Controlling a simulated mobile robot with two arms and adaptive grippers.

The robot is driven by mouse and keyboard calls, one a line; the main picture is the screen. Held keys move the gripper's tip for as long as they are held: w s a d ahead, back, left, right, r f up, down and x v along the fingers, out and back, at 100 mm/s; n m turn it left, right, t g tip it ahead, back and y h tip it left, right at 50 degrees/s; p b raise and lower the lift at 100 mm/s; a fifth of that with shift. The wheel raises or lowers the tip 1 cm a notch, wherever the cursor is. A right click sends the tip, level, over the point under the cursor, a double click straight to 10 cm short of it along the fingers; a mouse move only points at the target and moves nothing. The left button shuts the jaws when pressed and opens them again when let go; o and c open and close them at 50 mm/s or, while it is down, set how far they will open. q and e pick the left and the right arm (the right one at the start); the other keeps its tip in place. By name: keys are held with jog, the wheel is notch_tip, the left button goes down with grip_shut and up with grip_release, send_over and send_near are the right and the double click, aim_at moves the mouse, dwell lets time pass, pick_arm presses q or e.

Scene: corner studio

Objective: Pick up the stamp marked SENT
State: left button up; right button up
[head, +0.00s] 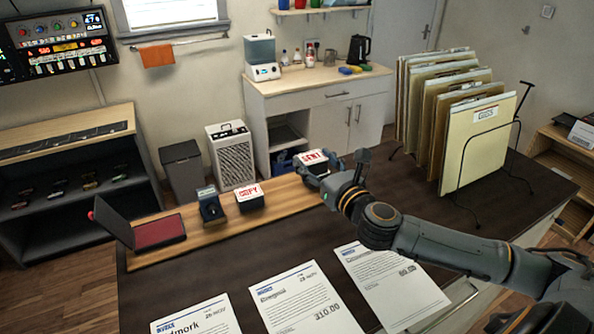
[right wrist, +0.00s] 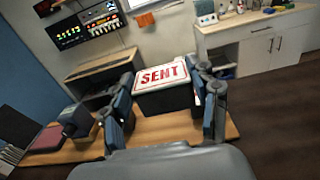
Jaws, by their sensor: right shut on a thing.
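The stamp marked SENT (right wrist: 163,88) is a black block with a white top and red letters. My right gripper (right wrist: 165,100) is shut on its sides, one finger on each side. In the head view the SENT stamp (head: 314,160) shows at the far right end of the wooden board, between the fingers of the right gripper (head: 314,170). Whether its underside touches the board is hidden. The stamp marked COPY (head: 249,196) stands on the board to the left, apart from the gripper. My left gripper is not in view.
A dark stamp (head: 210,204) and an open red ink pad (head: 158,231) stand further left on the wooden board (head: 284,192). Several printed sheets (head: 305,302) lie at the front. A wire rack of folders (head: 474,145) stands at the right, near my right arm.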

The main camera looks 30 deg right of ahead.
jog(key=s+d+r, duration=0.2)
jog(key=s, duration=0.3)
jog(key=shift+d+r, duration=0.35)
jog(key=shift+d, duration=0.05)
